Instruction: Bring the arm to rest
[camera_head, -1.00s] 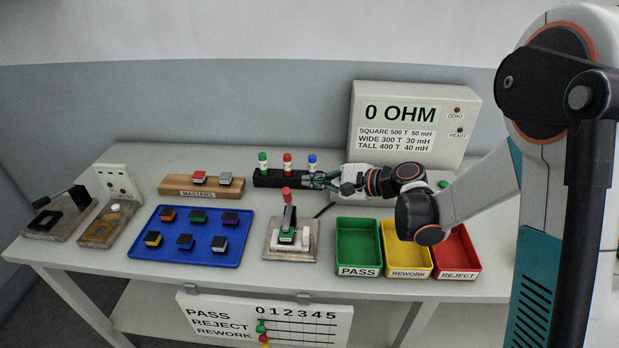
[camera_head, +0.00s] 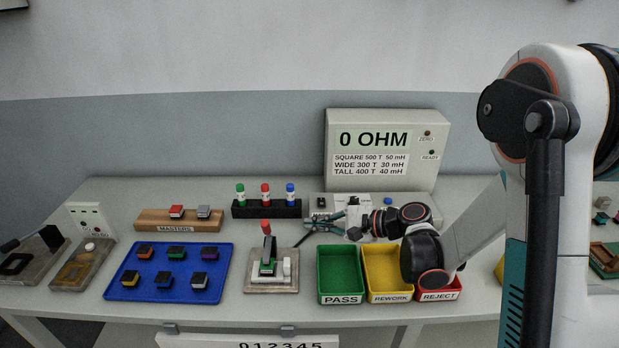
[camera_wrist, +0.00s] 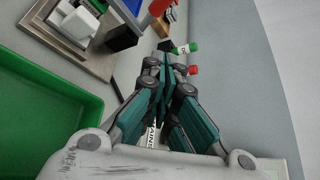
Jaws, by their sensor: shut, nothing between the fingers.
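My gripper (camera_head: 312,222) is at the back middle of the table, just in front of the meter box and to the right of the black marker stand. It holds nothing. In the wrist view my gripper (camera_wrist: 163,62) has its teal fingers together, pointing toward a green-capped marker (camera_wrist: 184,48) and a red-capped one (camera_wrist: 193,70). My arm reaches in from the right, above the yellow and red trays. I cannot tell the exact height of the fingers above the table.
The meter box (camera_head: 382,180) reads 0 OHM. The marker stand (camera_head: 267,209) holds three markers. In front are the lever fixture (camera_head: 284,280), green PASS tray (camera_head: 341,301), yellow REWORK tray (camera_head: 389,298) and red REJECT tray (camera_head: 438,296). A blue tray (camera_head: 125,281) holds several small blocks.

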